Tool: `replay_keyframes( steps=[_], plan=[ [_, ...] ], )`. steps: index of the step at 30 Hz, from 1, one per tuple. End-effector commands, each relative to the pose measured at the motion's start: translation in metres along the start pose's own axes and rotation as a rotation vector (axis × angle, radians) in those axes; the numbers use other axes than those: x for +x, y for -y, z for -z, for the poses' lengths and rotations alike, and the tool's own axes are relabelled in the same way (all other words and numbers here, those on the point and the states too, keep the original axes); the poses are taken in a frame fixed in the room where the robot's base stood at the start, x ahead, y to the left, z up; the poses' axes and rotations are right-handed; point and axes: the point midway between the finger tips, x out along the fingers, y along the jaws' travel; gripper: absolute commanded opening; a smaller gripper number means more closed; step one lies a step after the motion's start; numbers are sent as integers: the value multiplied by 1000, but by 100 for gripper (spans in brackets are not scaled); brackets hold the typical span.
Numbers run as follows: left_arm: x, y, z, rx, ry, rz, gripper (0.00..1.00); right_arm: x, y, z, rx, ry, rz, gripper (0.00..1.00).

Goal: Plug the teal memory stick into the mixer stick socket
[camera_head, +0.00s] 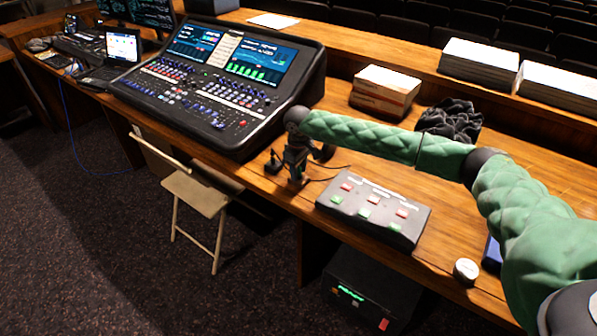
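The mixer (195,100), a large black desk with lit screens and rows of knobs and faders, stands at the upper middle of the table. My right arm, in a green padded sleeve, reaches in from the right. My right gripper (298,178) points down just right of the mixer's front right corner, close to the table top. Its fingers are small and dark, so I cannot tell whether they hold anything. I cannot make out the teal memory stick or the mixer stick socket. My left gripper is not in view.
A small black object (273,162) stands beside my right gripper, with a dark cable nearby. A grey button box (374,209) lies in front. A white round item (466,270), a paper stack (385,90) and dark crumpled cloth (452,121) are farther right. A folding chair (203,192) stands below.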

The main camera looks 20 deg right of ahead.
Motion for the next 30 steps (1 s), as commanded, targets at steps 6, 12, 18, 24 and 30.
replay_keyframes(
  steps=[6,12,18,24,30],
  plan=[
    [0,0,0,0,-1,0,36,0,0,0,0,0,0,38],
    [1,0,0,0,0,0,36,0,0,0,0,0,0,38],
    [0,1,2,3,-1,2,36,0,0,0,0,0,0,38],
    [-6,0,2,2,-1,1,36,-1,0,0,0,1,0,38],
    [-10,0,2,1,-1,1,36,-1,0,0,0,0,-1,38]
  ],
)
